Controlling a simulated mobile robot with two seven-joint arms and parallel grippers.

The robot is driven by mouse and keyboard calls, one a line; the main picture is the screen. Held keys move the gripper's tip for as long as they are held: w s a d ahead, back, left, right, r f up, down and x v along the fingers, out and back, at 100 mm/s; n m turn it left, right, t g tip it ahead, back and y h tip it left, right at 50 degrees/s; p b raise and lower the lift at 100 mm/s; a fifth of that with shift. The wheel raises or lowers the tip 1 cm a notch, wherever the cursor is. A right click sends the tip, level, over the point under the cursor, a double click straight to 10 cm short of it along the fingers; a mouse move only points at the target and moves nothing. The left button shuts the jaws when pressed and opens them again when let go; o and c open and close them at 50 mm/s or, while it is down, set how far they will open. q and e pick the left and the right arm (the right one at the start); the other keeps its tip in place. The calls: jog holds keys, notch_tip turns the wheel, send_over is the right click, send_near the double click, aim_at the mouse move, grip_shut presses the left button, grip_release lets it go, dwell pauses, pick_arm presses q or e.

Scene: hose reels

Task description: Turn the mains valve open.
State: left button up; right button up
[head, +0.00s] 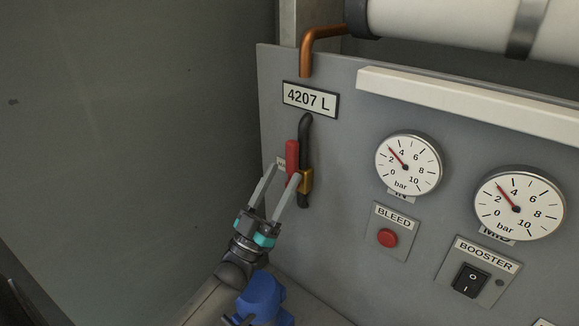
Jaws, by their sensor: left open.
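The mains valve shows on the left part of the grey panel (350,150). Its red lever (292,161) points up, alongside a black pipe (306,135), with a brass body (306,181) below. My left gripper (283,176) reaches up from below. Its two grey fingers are apart, one tip to the left of the lever's lower part and the other in front of the brass body. I cannot tell whether either finger touches. A small label left of the lever is mostly hidden. My right gripper is not in view.
A plate reading 4207 L (310,98) sits above the valve. To the right are two gauges (408,165) (519,203), a red BLEED button (388,238) and a BOOSTER switch (470,280). A white ledge (470,105) juts out above the gauges. A plain wall (130,130) stands at left.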

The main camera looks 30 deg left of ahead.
pick_arm(q)
jog(key=b+v, duration=0.2)
jog(key=v, duration=0.8)
jog(key=shift+s, duration=0.1)
